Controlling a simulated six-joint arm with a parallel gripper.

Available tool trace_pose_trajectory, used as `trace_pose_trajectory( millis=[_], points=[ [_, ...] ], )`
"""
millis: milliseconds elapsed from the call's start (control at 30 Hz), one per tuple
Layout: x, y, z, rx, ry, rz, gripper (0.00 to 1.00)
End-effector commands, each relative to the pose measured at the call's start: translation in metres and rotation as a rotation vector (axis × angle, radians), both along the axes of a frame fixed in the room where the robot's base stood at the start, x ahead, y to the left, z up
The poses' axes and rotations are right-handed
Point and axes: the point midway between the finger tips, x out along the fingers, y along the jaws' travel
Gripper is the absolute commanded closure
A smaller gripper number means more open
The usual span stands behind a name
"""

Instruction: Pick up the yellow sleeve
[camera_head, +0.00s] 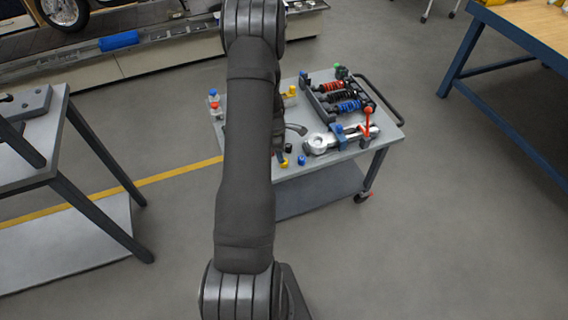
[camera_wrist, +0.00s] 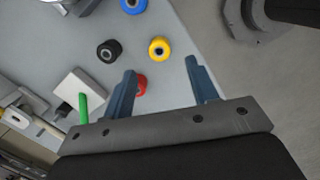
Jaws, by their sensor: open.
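The yellow sleeve (camera_wrist: 159,48) is a short ring with a dark bore, on the grey cart top near its edge. In the wrist view it lies just beyond and between my gripper's fingertips (camera_wrist: 161,66), apart from both. In the head view a small yellow piece (camera_head: 284,163), which looks like the same sleeve, is at the cart's front edge. My arm hides most of the gripper in the head view.
Around it are a black sleeve (camera_wrist: 109,51), a blue sleeve (camera_wrist: 133,5) and a red sleeve (camera_wrist: 140,85), partly behind the left finger. A white block (camera_wrist: 79,87) with a green part lies left. A rack of shock absorbers (camera_head: 340,96) and a metal arm (camera_head: 338,138) occupy the cart's right.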

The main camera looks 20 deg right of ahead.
Motion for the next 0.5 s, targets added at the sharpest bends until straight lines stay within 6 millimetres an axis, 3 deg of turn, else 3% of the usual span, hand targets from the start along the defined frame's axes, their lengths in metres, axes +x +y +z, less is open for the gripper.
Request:
trace_pose_trajectory(
  millis=[267, 500],
  points=[
    [-0.002, -0.003, -0.019, 0.0, 0.001, -0.001, 0.47],
    [-0.004, -0.008, -0.052, 0.001, -0.001, -0.002, 0.47]
  ],
)
